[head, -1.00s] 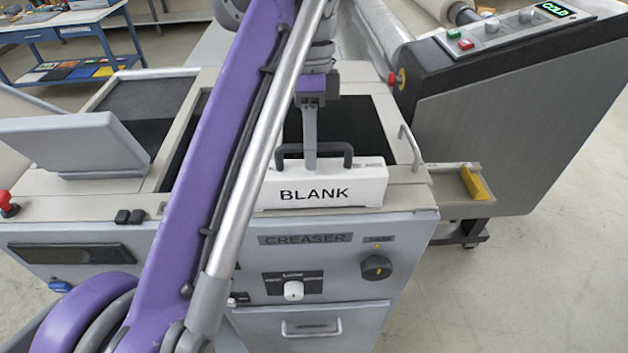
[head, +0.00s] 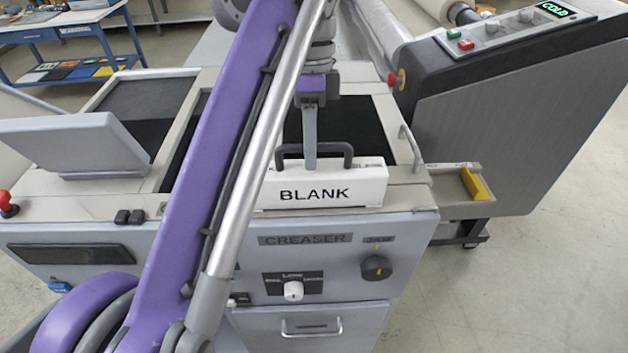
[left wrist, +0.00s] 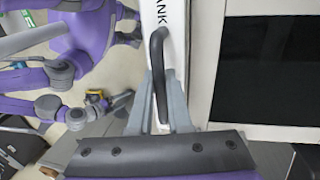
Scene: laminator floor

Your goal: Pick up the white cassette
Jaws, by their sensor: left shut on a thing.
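The white cassette (head: 325,188), marked BLANK, is upright at the front edge of the creaser, with a dark handle on top. My left gripper (head: 310,160) comes down from above and is shut on the handle. In the left wrist view the fingers (left wrist: 160,105) close around the dark handle (left wrist: 158,70), and the white cassette body (left wrist: 172,35) runs up from it. Whether the cassette's underside touches the creaser cannot be told. My right gripper is not in the head view; parts of my body show in the left wrist view.
The creaser (head: 200,260) has a dark opening (head: 360,130) behind the cassette and a raised grey panel (head: 70,145) at left. The laminator (head: 510,110) stands at right, with a yellow block (head: 474,184) on a low ledge. A blue table (head: 70,45) is far left.

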